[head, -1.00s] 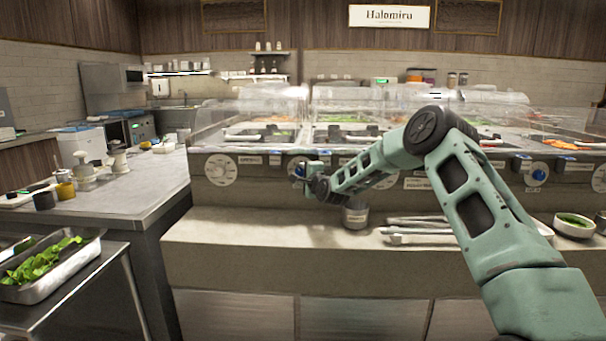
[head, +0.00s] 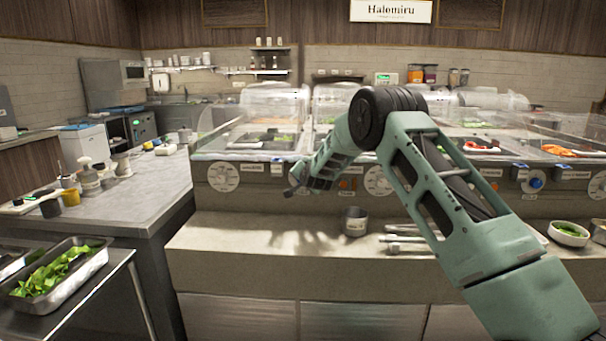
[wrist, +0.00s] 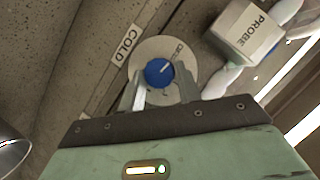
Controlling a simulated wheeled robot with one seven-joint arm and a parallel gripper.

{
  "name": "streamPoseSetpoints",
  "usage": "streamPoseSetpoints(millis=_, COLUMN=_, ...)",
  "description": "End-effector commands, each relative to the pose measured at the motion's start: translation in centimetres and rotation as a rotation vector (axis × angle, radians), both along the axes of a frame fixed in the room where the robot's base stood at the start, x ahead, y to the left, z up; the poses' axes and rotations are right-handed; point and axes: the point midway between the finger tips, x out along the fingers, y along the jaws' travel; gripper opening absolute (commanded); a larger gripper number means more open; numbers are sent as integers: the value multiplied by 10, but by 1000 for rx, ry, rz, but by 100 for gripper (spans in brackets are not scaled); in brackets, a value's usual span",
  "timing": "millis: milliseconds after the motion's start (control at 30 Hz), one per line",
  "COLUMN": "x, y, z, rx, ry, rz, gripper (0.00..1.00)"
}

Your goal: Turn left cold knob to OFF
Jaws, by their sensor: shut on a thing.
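The left cold knob (wrist: 158,72) is a round blue knob on a pale dial plate (wrist: 149,49), beside a white COLD label (wrist: 126,45) in the wrist view. A short white mark on the knob points to the upper right. Small print on the dial's upper right is too blurred to read surely. My gripper (wrist: 162,80) has one finger on each side of the knob and is shut on it. In the head view my gripper (head: 291,184) is at the counter's front panel, left of centre, and hides the knob.
A box labelled PROBE (wrist: 247,33) sits close to the dial in the wrist view. On the panel are a white dial (head: 223,173) to the left and another blue knob (head: 536,183) far right.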

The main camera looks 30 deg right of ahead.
Motion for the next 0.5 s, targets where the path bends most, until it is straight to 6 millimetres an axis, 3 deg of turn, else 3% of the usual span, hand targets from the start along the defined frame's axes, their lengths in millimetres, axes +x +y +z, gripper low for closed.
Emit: streamPoseSetpoints(millis=500, x=1, y=1, z=0, rx=-130, ry=89, rz=-1, gripper=11)
